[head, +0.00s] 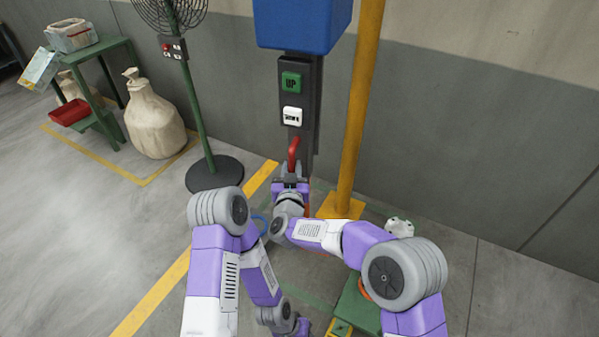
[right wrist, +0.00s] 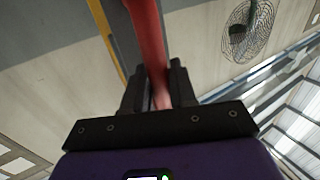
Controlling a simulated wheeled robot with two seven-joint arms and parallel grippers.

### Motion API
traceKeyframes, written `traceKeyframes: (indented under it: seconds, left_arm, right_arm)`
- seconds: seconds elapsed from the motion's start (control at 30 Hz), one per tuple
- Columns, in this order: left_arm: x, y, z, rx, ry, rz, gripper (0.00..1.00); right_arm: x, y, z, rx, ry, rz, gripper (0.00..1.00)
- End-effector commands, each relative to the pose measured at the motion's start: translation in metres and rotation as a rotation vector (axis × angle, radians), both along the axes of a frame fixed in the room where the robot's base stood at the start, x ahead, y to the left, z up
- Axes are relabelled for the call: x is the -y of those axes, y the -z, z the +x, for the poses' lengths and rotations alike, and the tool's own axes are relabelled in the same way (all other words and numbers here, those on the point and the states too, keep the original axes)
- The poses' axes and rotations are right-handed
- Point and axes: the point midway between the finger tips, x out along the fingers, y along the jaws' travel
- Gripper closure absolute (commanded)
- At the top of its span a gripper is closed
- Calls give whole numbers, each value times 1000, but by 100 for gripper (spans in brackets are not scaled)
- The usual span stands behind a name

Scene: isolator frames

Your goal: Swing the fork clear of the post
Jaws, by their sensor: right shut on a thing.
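A red handle (head: 293,150) stands in front of a dark upright post (head: 311,133) that carries a green UP button and a white button. My right gripper (head: 291,180) is at the handle's lower end. In the right wrist view, its two dark fingers close on the red bar (right wrist: 147,32) from both sides. I cannot make out a separate fork; what the handle joins is hidden by my gripper and arm. My left arm reaches down to the bottom of the head view; the purple end (head: 303,328) shows there, but its fingers do not.
A yellow pole (head: 358,110) on a yellow foot stands just right of the post. A blue box (head: 303,22) sits atop the post. A fan (head: 205,120) on a round base, a sack (head: 153,115) and a green table (head: 95,90) are left. Open floor lies at left.

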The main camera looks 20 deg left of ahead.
Motion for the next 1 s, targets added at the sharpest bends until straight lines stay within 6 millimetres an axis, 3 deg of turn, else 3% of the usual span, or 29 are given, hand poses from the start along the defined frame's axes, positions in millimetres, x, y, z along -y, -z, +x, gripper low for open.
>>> traceKeyframes:
  seconds: [0.6, 0.63, 0.73, 1.0]
  left_arm:
    - [0, -2, 0, 0, 0, 0, 57]
    - [0, -2, 0, 0, 0, 0, 57]
    - [0, -2, 0, 0, 0, 0, 57]
    - [0, -2, 0, 0, 0, 0, 57]
  right_arm:
    - [-4, -1, 8, 5, 21, -2, 100]
    - [-4, -1, 8, 5, 21, -2, 70]
    - [-4, -1, 8, 5, 20, -2, 55]
    - [-5, -1, 6, 2, 17, 0, 55]
